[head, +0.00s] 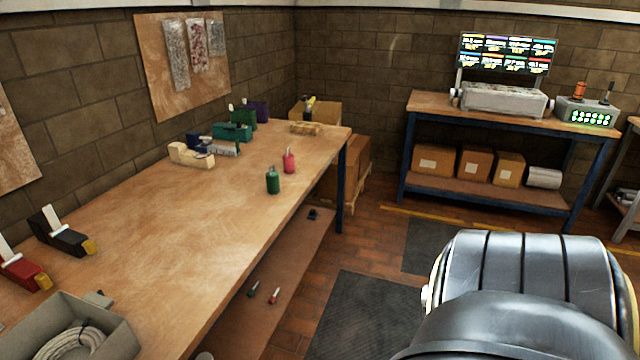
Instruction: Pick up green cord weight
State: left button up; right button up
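A green bottle-shaped object (273,181) with a dark top stands upright on the long wooden workbench (200,240), near its right edge; it looks like the green cord weight. A similar pink-red one (289,161) stands just behind it. Neither gripper shows in the head view. A large grey metal arm part of mine fills the lower right.
A tape dispenser (190,155) and green items (232,132) stand farther back. A grey bin (70,330) with coiled rope and two clamp-like tools (62,232) are at the near left. A second bench (510,113) stands at the back right. The bench middle is clear.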

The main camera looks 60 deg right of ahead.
aim_at(272, 177)
jog(key=z, duration=1.7)
jog(key=i, duration=0.55)
jog(key=u, duration=0.1)
